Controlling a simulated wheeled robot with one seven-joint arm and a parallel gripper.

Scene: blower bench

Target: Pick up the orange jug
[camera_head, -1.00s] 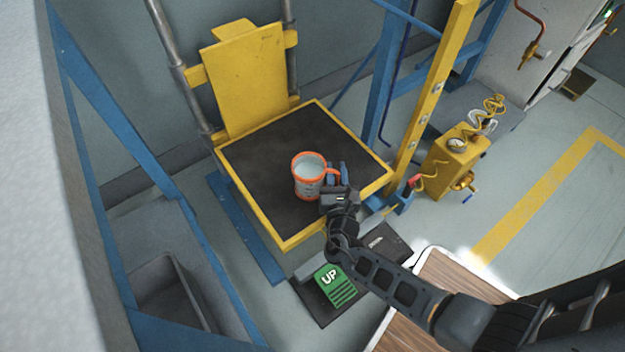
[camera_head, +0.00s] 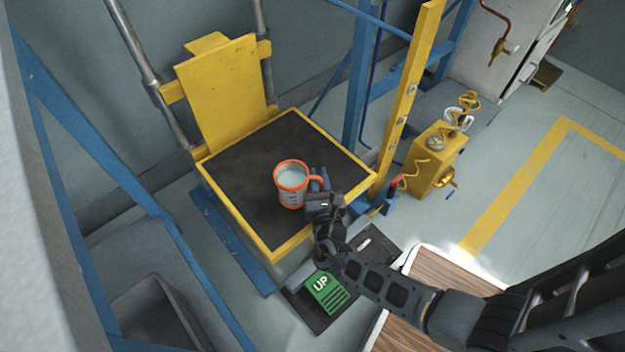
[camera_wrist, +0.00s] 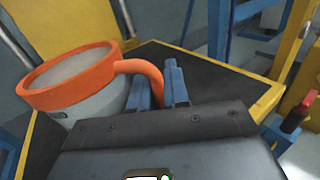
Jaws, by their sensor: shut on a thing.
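The orange jug (camera_head: 291,187) has an orange rim, an orange handle and a grey body, with something pale inside. It stands upright over the black top of the yellow-edged lift platform (camera_head: 238,165); I cannot tell whether it touches the surface. My gripper (camera_head: 319,181) is at the jug's right side, on its handle. In the wrist view, the jug (camera_wrist: 75,82) fills the left side, and its handle runs in between the blue fingers of my gripper (camera_wrist: 160,85). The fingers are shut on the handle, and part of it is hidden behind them.
A yellow back plate (camera_head: 222,88) stands behind the platform, and a yellow post (camera_head: 408,95) rises at its right. A green UP pedal (camera_head: 327,293) lies on the floor in front. A yellow box with a gauge (camera_head: 435,160) stands at the right. A grey bin (camera_head: 150,312) is at lower left.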

